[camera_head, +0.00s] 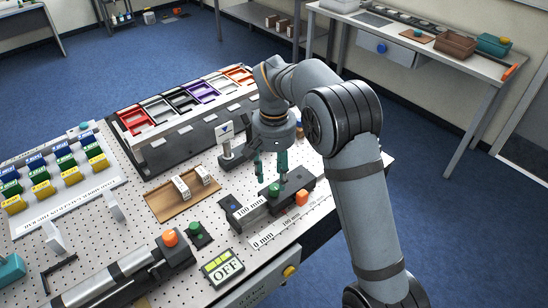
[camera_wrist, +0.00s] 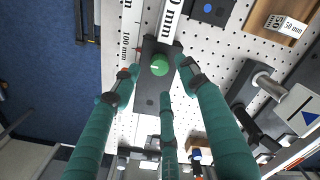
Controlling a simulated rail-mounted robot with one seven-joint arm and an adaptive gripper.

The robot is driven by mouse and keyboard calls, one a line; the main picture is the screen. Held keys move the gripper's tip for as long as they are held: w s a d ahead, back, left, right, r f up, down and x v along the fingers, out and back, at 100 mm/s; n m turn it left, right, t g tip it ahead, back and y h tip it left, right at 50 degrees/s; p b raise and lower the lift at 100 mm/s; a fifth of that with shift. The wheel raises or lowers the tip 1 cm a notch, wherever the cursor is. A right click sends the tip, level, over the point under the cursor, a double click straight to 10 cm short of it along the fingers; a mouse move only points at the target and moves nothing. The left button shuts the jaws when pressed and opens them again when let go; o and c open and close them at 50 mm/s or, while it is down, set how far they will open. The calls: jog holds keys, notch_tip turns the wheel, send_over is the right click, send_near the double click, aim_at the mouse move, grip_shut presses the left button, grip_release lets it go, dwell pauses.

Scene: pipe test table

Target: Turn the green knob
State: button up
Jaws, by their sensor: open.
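A round green knob (camera_wrist: 159,65) with a small white mark sits on a dark block (camera_wrist: 147,100) in the wrist view. In the head view the knob (camera_head: 274,188) shows on the long dark fixture with a "100 mm" label. My gripper (camera_head: 272,183) points down over this fixture. Its teal fingers are open, and in the wrist view my gripper (camera_wrist: 158,76) has fingertips to the left, right and below the knob. The fingers look apart from the knob, but their exact height above it is unclear. Another green button (camera_head: 194,228) sits on a small black base further left.
A wooden tray (camera_head: 164,204) with white labelled blocks lies to the left. A dark stand with a blue-triangle sign (camera_head: 225,134) is close behind my gripper.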

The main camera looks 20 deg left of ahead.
aim_at(274, 187)
notch_tip(274, 187, up, 8)
jog(key=shift+r, duration=0.15)
dwell(0.5)
notch_tip(274, 187, down, 12)
jog(key=shift+r, duration=0.1)
jog(key=shift+f, duration=0.2)
jog(key=shift+r, duration=0.15)
dwell(0.4)
